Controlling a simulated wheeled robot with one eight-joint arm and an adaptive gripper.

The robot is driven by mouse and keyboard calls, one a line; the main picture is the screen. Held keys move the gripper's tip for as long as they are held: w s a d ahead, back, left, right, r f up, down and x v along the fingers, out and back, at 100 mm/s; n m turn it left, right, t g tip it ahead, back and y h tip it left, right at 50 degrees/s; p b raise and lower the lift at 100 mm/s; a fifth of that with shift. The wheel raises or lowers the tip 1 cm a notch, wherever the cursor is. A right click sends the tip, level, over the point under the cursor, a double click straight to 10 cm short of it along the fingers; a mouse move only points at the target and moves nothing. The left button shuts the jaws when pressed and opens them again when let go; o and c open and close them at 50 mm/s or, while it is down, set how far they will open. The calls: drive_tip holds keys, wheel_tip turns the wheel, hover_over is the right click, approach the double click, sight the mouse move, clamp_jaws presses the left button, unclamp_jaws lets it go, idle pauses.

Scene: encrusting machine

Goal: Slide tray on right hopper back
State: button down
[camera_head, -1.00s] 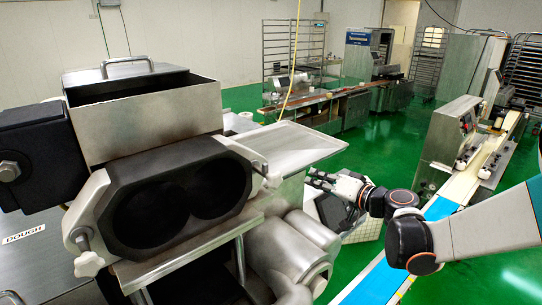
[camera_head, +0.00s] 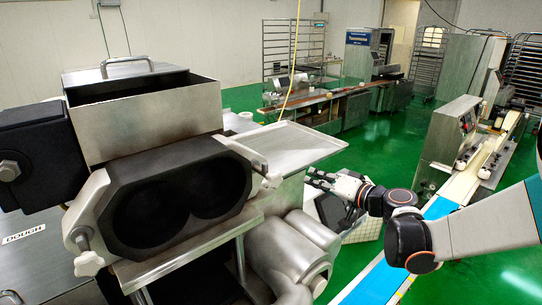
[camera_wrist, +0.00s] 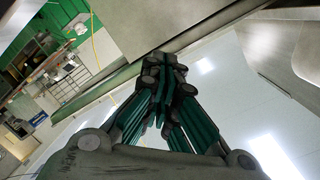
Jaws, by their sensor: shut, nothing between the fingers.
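The flat steel tray (camera_head: 292,150) with a low raised rim sticks out to the right of the steel hopper (camera_head: 150,125), level and at about the height of the black roller housing. My gripper (camera_head: 308,178) is below the tray's right part, pointing left, with its fingers together and nothing held. In the wrist view my gripper's (camera_wrist: 165,62) closed green-padded fingers point at a grey metal edge. I cannot tell whether the fingertips touch it. The tray's left end is partly hidden behind the housing's handle.
The black roller housing (camera_head: 180,200) and a rounded steel motor body (camera_head: 295,258) stand close to my gripper on the left and below. A conveyor with a blue belt (camera_head: 372,285) runs at the right, under my arm. Green floor lies open behind the tray.

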drive_tip(key=shift+r+b+x, duration=0.15)
drive_tip(key=shift+r+x, duration=0.05)
drive_tip(key=shift+x, duration=0.7)
drive_tip(key=shift+r+b+x, duration=0.15)
drive_tip(key=shift+x, duration=0.7)
drive_tip(key=shift+r+b+x, duration=0.15)
drive_tip(key=shift+r+x, duration=0.05)
drive_tip(key=shift+x, duration=0.7)
drive_tip(key=shift+w, duration=0.1)
drive_tip(key=shift+s+d+f, duration=0.15)
drive_tip(key=shift+s+d, duration=0.1)
drive_tip(key=shift+s, duration=0.1)
drive_tip(key=b, duration=0.1)
approach(297, 169)
drive_tip(key=shift+s+d+f, duration=0.6)
drive_tip(key=shift+d, duration=0.05)
